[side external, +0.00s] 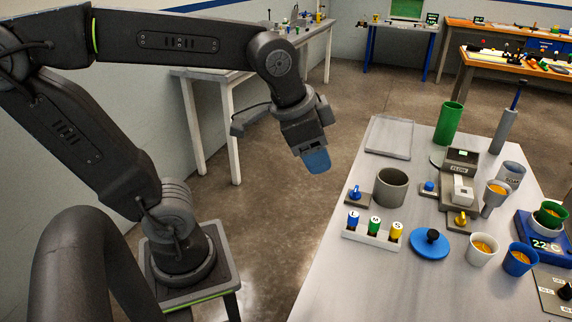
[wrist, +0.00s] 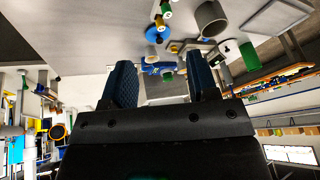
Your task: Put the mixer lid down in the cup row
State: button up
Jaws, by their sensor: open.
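The mixer lid appears to be the flat blue disc with a black knob (side external: 431,243), lying on the light table near its front. Beside it to the right, a white cup (side external: 481,251) and a blue cup (side external: 518,260), both with orange contents, stand in a line. My gripper (side external: 316,161) hangs in the air left of the table, well apart from the lid. In the wrist view, its two blue fingers (wrist: 162,82) are spread with nothing between them.
A grey open pot (side external: 391,189) and a rack of coloured bottles (side external: 373,231) stand left of the lid. A clear flat tray (side external: 389,137) lies at the back.

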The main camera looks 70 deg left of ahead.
jog(key=s+f+n, duration=0.1)
jog(key=s+n, duration=0.1)
jog(key=s, duration=0.1)
jog(key=s+f+n, duration=0.1)
jog(key=s, duration=0.1)
jog(key=shift+a+f+n+t, duration=0.3)
jog(key=shift+t, duration=0.1)
